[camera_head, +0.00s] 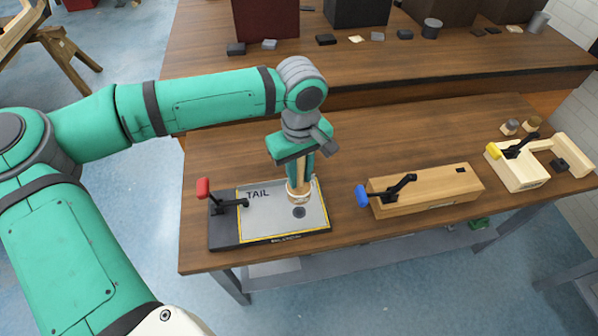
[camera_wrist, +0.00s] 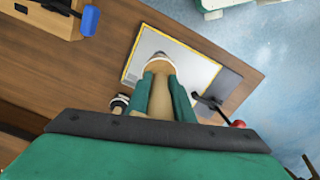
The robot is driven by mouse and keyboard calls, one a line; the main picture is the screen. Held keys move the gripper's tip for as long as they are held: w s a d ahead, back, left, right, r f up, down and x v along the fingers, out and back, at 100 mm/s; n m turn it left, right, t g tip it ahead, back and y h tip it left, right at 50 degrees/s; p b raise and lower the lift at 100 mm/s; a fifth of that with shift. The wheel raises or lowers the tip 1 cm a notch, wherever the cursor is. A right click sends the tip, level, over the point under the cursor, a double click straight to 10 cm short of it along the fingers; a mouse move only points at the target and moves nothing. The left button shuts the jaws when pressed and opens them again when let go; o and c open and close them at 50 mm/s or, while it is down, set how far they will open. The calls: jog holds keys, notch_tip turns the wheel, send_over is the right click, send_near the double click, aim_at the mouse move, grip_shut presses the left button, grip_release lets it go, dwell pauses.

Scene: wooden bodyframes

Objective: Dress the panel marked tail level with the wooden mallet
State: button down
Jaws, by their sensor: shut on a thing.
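The panel marked TAIL (camera_head: 263,220) is a grey sheet with a yellow border on a dark base, at the front left of the bench. A clamp with a red handle (camera_head: 203,188) stands at its left side. A round dark mark (camera_head: 299,212) shows on the panel. My gripper (camera_head: 301,172) is shut on the wooden mallet (camera_head: 298,190), whose pale round head is low over the panel's right part, beside the dark mark. I cannot tell whether the head touches the sheet. In the wrist view, the mallet (camera_wrist: 160,68) sits between the fingers, with the panel (camera_wrist: 150,40) beyond it.
A wooden block with a blue-handled clamp (camera_head: 362,195) lies right of the panel. A wooden fixture with a yellow-handled clamp (camera_head: 495,151) is farther right, with two small cylinders behind it. Boxes stand on the back bench. The bench behind the block is clear.

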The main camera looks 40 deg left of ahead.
notch_tip(320, 180, down, 9)
jog(key=shift+r, duration=0.1)
notch_tip(320, 180, up, 8)
jog(key=shift+s+r, duration=0.1)
jog(key=shift+r, duration=0.25)
jog(key=shift+d, duration=0.15)
jog(key=s+d+r, duration=0.2)
jog(key=s+d, duration=0.2)
jog(key=s, duration=0.3)
jog(key=shift+s+d, duration=0.25)
jog(key=shift+s, duration=0.1)
